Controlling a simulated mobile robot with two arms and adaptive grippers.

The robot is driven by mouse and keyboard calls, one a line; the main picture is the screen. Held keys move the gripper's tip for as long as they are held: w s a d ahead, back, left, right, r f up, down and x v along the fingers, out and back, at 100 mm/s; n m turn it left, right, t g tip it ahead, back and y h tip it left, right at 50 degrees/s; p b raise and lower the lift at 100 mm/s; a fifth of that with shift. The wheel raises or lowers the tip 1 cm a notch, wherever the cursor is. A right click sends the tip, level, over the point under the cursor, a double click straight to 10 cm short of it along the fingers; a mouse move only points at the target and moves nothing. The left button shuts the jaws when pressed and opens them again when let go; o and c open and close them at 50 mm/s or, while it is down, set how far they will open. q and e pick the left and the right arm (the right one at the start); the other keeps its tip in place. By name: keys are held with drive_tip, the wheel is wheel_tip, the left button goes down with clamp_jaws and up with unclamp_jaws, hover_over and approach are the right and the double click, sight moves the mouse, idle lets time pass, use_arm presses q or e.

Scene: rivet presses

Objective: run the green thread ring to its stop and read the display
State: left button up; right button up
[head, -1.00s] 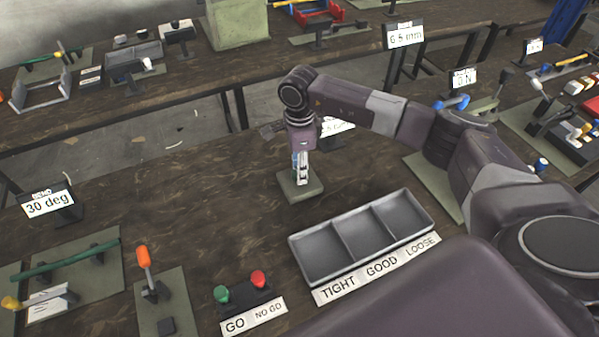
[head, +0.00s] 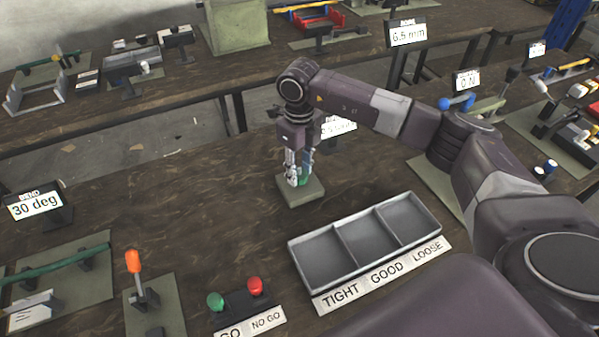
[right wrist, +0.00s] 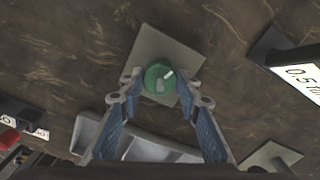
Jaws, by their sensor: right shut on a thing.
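The green thread ring (right wrist: 159,77) stands on a grey-green base plate (right wrist: 158,48) in the right wrist view, with a white mark pointing to the upper right. A bit of green shows at the fingertips in the head view. My right gripper (head: 299,181) is shut on the ring, with one finger on each side in the wrist view (right wrist: 159,86). The display (head: 340,126) behind my right arm is partly covered; the wrist view shows its label (right wrist: 302,75) cut off, reading about "0.5 tur". My left gripper is not in view.
A grey tray (head: 296,254) labelled TIGHT, GOOD and LOOSE stands in front of the base plate. Green (head: 215,301) and red (head: 255,286) GO/NO GO buttons and an orange-handled lever (head: 133,262) are at front left. The table left of the plate is clear.

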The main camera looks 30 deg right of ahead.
sight(299, 173)
drive_tip(key=shift+w+r+m+b, duration=0.1)
drive_tip(key=shift+m+b, duration=0.25)
drive_tip(key=shift+m, duration=1.35)
drive_tip(key=shift+m, duration=0.3)
drive_tip(key=o, duration=1.2)
drive_tip(key=shift+c, duration=0.2)
wheel_tip(299, 173, up, 12)
